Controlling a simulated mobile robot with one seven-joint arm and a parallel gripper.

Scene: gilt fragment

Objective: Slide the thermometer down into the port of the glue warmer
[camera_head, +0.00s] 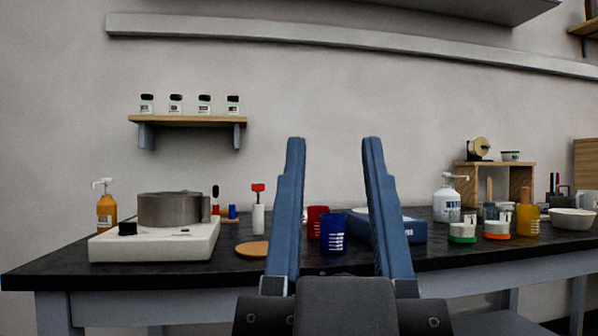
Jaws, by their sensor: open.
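The glue warmer appears to be the white block with a grey round pot (155,243) on the table at left. It has a black knob at its front left and a small dark mark on its front top, perhaps the port; I cannot tell. A red-headed piece on a thin stem (258,188) stands upright in a white cylinder just right of the warmer; it may be the thermometer. My gripper (334,139) is open and empty, its blue fingers pointing up in the middle of the view, right of both things. The fingers hide parts of the table.
A red cup (316,220), a blue cup (333,232) and a blue box (405,229) show around the fingers. A brown disc (252,249) lies front left of them. An amber pump bottle (106,211) stands behind the warmer. Bottles, jars and a wooden box (512,186) crowd the right.

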